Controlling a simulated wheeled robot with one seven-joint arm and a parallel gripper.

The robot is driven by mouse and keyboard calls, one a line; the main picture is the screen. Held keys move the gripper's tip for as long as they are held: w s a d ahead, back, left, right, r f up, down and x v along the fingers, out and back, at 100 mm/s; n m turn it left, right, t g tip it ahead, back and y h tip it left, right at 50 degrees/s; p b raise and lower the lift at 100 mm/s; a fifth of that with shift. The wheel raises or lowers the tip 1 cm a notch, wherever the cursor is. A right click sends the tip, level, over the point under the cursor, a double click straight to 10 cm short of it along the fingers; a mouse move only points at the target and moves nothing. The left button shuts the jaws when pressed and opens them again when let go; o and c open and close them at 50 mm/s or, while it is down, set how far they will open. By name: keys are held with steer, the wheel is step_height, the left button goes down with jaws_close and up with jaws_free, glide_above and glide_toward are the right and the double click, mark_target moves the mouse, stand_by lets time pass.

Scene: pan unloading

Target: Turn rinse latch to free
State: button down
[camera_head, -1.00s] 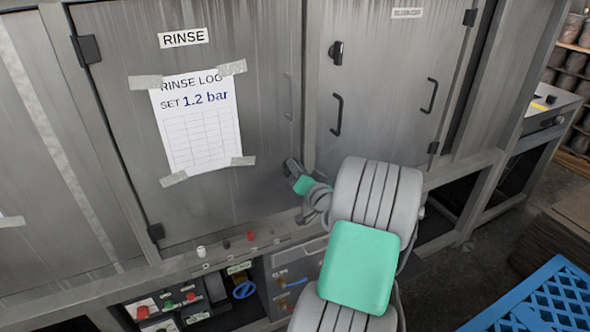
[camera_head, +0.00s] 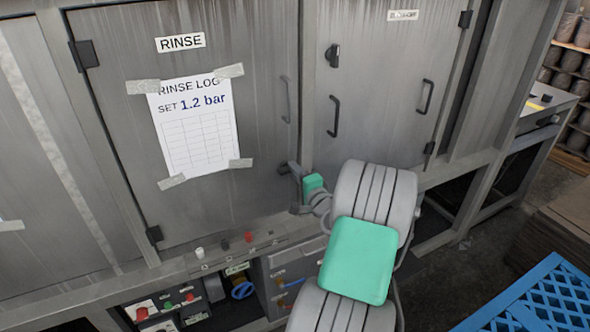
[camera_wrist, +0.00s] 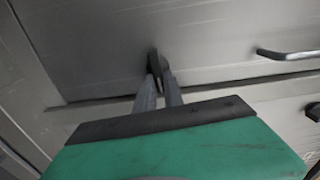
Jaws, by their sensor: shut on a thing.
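The rinse door (camera_head: 250,215) is grey metal, labelled RINSE, with a paper log taped on it; it looks closed. The rinse latch is a small dark part low on the door's right edge; it shows in the wrist view (camera_wrist: 154,62) between my fingertips. My gripper (camera_head: 292,170) is at the latch, reaching in from the lower right, and in the wrist view (camera_wrist: 158,82) its two fingers are shut on it. My wrist and fingers partly cover the latch in the head view, so its exact turn is hard to tell.
A second door (camera_head: 385,100) stands to the right, with its own dark latch (camera_head: 332,55) and bar handles. Below the rinse door is a ledge with small knobs (camera_head: 249,237) and an open control bay. A blue crate (camera_head: 545,300) stands at the lower right.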

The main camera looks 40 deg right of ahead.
steer(key=shift+f+m, duration=0.1)
steer(key=shift+m, duration=0.4)
steer(key=c, duration=1.4)
jaws_free()
steer(key=shift+c, duration=0.2)
steer(key=b+v, duration=0.1)
steer(key=v, duration=0.6)
steer(key=shift+s+a, duration=0.2)
steer(key=shift+s, duration=0.2)
